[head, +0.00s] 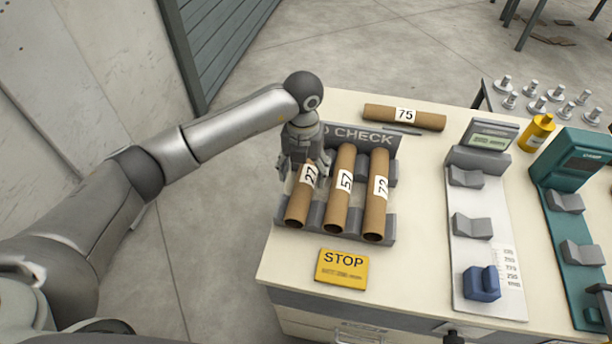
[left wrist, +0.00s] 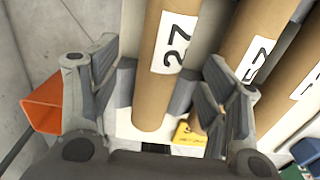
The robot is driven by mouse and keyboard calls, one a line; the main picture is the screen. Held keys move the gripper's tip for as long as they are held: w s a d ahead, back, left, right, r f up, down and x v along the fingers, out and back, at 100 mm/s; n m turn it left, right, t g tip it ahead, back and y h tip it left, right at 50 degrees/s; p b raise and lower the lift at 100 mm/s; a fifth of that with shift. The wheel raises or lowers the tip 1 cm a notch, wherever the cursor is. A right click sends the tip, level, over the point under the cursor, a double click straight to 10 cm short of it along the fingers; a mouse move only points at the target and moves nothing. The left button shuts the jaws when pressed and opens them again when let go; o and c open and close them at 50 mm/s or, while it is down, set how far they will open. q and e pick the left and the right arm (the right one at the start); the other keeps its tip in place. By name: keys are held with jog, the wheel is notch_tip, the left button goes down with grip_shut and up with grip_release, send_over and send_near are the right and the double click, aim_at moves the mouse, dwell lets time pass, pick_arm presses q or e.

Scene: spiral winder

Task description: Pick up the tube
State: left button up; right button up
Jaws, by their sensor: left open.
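Three brown cardboard tubes lie side by side in a grey rack (head: 389,228) marked CHECK: tube 27 (head: 297,207), tube 57 (head: 338,205) and tube 72 (head: 376,210). Tube 75 (head: 379,113) lies on the table behind the rack. My left gripper (head: 303,170) is open over the upper part of tube 27. In the left wrist view tube 27 (left wrist: 152,85) lies between the spread fingers of the gripper (left wrist: 160,72), with gaps on both sides. Tube 57 (left wrist: 236,75) is just beyond the right finger. My right gripper is not in view.
A yellow STOP block (head: 342,268) lies in front of the rack. To the right stand a white gauge stand (head: 490,255) with a blue block (head: 482,284), a teal device (head: 572,180) and a yellow bottle (head: 536,132). Bare tabletop (head: 415,275) separates rack and gauge.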

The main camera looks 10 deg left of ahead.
aim_at(304, 180)
pick_arm(q)
notch_tip(304, 180, down, 4)
jog(key=shift+s+d+r+p, duration=0.1)
jog(key=shift+r+p, duration=0.05)
jog(key=shift+p, duration=0.6)
jog(key=shift+f, duration=0.4)
jog(key=shift+c, duration=0.2)
jog(key=c, duration=1.1)
jog(key=shift+r, duration=0.15)
